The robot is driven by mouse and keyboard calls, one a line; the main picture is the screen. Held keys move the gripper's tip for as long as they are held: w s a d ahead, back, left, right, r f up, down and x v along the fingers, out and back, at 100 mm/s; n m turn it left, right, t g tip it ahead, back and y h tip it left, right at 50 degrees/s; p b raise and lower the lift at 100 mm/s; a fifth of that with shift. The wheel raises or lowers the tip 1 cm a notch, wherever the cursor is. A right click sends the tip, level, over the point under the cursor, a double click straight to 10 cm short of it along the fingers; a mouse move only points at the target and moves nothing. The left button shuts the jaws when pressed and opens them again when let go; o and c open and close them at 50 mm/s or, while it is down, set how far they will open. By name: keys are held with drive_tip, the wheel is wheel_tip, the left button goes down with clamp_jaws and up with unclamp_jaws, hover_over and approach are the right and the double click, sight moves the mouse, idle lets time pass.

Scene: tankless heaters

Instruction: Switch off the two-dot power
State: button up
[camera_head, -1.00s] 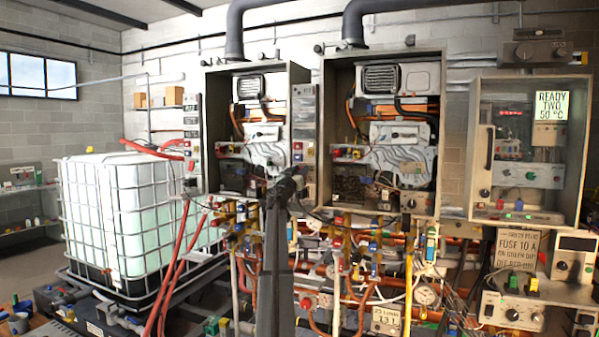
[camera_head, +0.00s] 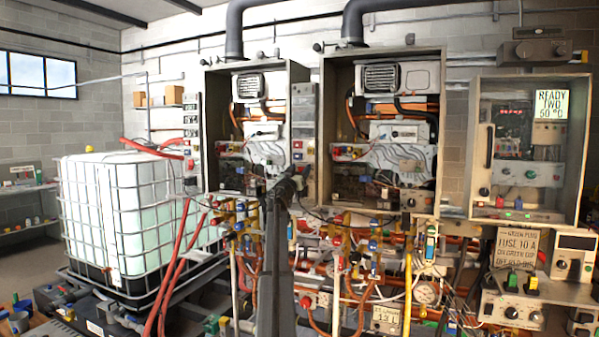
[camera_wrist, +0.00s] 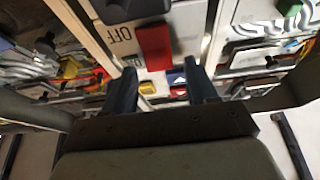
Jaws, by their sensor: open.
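A red switch (camera_wrist: 154,47) stands on a pale panel with an "OFF" label (camera_wrist: 120,35) beside it in the wrist view. It lies just beyond my fingertips, roughly in line with the gap between them. My gripper (camera_wrist: 160,76) is open, with nothing seen held between its two dark fingers. In the head view my gripper (camera_head: 296,174) is at the lower part of the narrow switch panel (camera_head: 304,105) between the two open heaters, and the arm hides part of it. I cannot make out any two-dot mark in either view.
Open heater cabinets stand left (camera_head: 213,130) and right (camera_head: 328,120) of the panel. Another switch panel (camera_head: 193,125) is farther left. Pipes and valves (camera_head: 340,262) crowd the space below.

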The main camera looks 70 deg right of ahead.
drive_tip(key=shift+d+r+y, duration=0.15)
drive_tip(key=shift+r+y, duration=0.15)
drive_tip(key=shift+y, duration=0.45)
drive_tip(key=shift+d+r+y, duration=0.15)
drive_tip(key=shift+r+y, duration=0.1)
drive_tip(key=shift+y, duration=0.5)
drive_tip(key=shift+d+r+y, duration=0.1)
drive_tip(key=shift+r+y, duration=0.1)
drive_tip(key=shift+y, duration=0.5)
drive_tip(key=a, duration=1.4)
drive_tip(key=a+f+n+y, duration=0.2)
drive_tip(key=a+f+y, duration=0.1)
drive_tip(key=f, duration=0.9)
drive_tip(key=a+f+n+t+y, duration=0.1)
drive_tip(key=a+f+n+y, duration=0.2)
drive_tip(key=f, duration=0.9)
drive_tip(key=shift+s+a+y, duration=0.15)
drive_tip(key=shift+a+y, duration=0.45)
drive_tip(key=shift+a, duration=0.45)
